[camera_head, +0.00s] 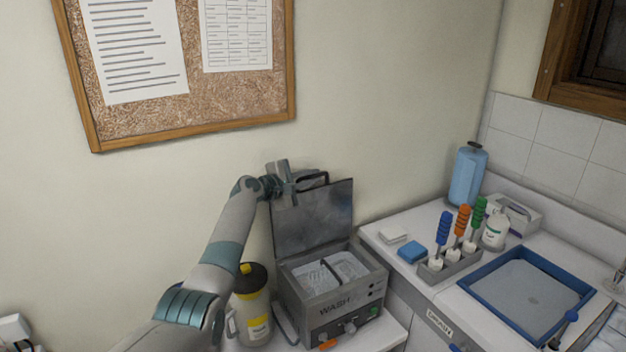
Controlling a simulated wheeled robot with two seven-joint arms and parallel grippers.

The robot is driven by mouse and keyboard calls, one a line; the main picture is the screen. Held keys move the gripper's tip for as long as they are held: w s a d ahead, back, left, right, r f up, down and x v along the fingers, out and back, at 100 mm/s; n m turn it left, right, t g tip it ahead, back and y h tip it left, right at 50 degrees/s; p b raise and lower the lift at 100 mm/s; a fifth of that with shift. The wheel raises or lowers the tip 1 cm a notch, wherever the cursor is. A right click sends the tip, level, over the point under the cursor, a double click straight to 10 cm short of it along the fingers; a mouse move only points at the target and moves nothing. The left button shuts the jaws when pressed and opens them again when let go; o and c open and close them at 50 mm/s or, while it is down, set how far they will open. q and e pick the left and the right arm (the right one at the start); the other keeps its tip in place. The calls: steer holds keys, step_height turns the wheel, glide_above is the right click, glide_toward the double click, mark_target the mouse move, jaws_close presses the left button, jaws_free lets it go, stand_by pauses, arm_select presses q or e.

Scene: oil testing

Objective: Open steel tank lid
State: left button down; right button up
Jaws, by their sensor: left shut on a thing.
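The steel tank (325,312), marked "WASH", stands on a white surface in the lower middle of the head view. Its grey lid (318,219) stands upright at the back of the tank, so the inside with its wire basket (330,271) shows. The lid's black handle (318,180) is at its top edge. My left gripper (292,183) is shut on the handle at the lid's top left. Its fingertips are partly hidden against the handle. My right gripper is not in view.
A yellow jug with a black cap (252,305) stands left of the tank, close to my left arm. On the right counter are a blue sponge (412,251), a rack of coloured-handled brushes (450,264) and a blue tray (477,288). The wall is close behind the lid.

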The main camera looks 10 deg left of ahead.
arm_select(q)
steer(key=shift+f, duration=0.1)
steer(key=c, duration=1.8)
jaws_free()
steer(key=shift+s, duration=0.1)
steer(key=shift+v, duration=1)
steer(key=b+v, duration=0.3)
steer(key=v, duration=1.2)
steer(key=shift+s+b, duration=0.1)
steer(key=shift+b, duration=0.2)
